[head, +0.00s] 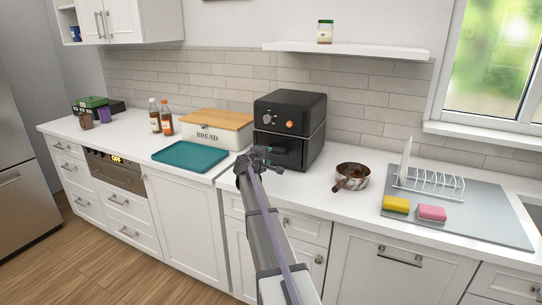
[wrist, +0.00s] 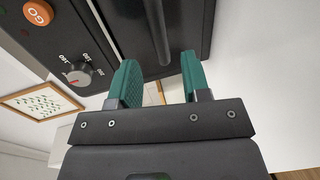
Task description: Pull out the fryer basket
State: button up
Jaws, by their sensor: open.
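The black air fryer (head: 290,112) stands on the counter near the back wall. Its basket (head: 293,153) forms the lower front and looks closed, partly hidden behind my gripper. My gripper (head: 262,156) is right in front of the basket in the head view. In the wrist view my gripper (wrist: 162,82) shows two green fingers spread apart with nothing held between them. A dark upright bar (wrist: 178,30), perhaps the basket handle, lies beyond the gap between the fingertips. I cannot tell whether the fingers touch the fryer. The dial (wrist: 78,76) and orange GO button (wrist: 38,12) show at left.
A bread box (head: 207,135) with a wooden lid stands left of the fryer, with a teal tray (head: 190,156) in front. A pan (head: 352,177) stands to the right. Further right are a dish rack (head: 430,184) and two sponges. The counter directly before the fryer is clear.

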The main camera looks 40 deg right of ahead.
aim_at(272, 153)
jog(key=b+x, duration=0.1)
jog(key=x, duration=0.5)
jog(key=shift+w+d, duration=0.15)
jog(key=shift+c, duration=0.2)
grip_shut()
